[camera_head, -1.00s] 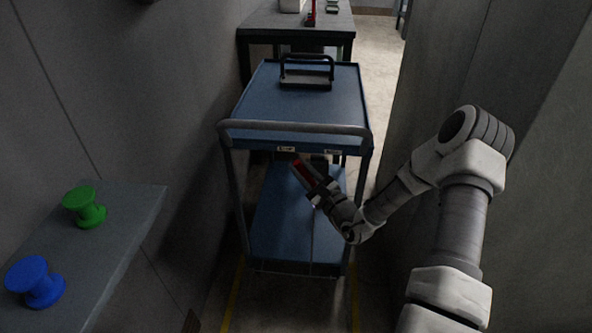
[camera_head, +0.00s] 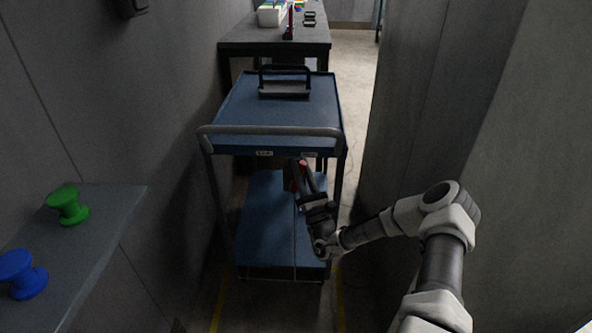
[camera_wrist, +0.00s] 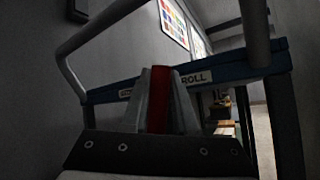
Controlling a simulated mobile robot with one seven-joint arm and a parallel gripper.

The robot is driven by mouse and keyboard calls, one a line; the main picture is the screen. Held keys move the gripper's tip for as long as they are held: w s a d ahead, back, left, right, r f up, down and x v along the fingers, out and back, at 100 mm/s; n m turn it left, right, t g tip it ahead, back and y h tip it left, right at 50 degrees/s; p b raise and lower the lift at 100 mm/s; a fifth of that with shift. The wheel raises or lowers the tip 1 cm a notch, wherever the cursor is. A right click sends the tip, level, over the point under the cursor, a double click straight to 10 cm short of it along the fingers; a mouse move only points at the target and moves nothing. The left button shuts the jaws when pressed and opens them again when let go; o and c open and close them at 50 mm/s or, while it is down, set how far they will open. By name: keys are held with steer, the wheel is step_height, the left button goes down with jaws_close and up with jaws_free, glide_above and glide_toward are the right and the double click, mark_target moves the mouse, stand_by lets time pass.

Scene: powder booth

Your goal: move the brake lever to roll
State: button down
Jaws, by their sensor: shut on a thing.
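The blue cart (camera_head: 275,115) stands in front of me with its grey handle bar (camera_head: 270,131) facing me. The red brake lever (camera_head: 302,164) is below the cart's top tray, near the right label (camera_head: 309,155). My gripper (camera_head: 299,176) is shut on the lever from the front. In the wrist view the red lever (camera_wrist: 159,90) stands between the two fingers of my gripper (camera_wrist: 159,78). The label reading ROLL (camera_wrist: 193,78) is just right of the fingers. The left label (camera_wrist: 125,92) is partly hidden and its word is unclear.
A grey shelf (camera_head: 95,235) with a green spool (camera_head: 68,205) and a blue spool (camera_head: 22,274) is at the left. Walls stand close on both sides. A dark table (camera_head: 275,38) stands behind the cart. Floor shows to the cart's right.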

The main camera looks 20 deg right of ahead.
steer(key=shift+s+d+f+m+t+h, duration=0.15)
steer(key=shift+d+m+t+h, duration=0.2)
steer(key=shift+m+h, duration=0.7)
steer(key=shift+s+d+f+m+t+h, duration=0.15)
steer(key=shift+d+m+h, duration=0.25)
steer(key=shift+m+h, duration=0.6)
steer(key=c, duration=0.7)
jaws_free()
steer(key=shift+w, duration=0.1)
steer(key=p+v, duration=0.2)
steer(key=v, duration=1.5)
steer(key=shift+f, duration=0.2)
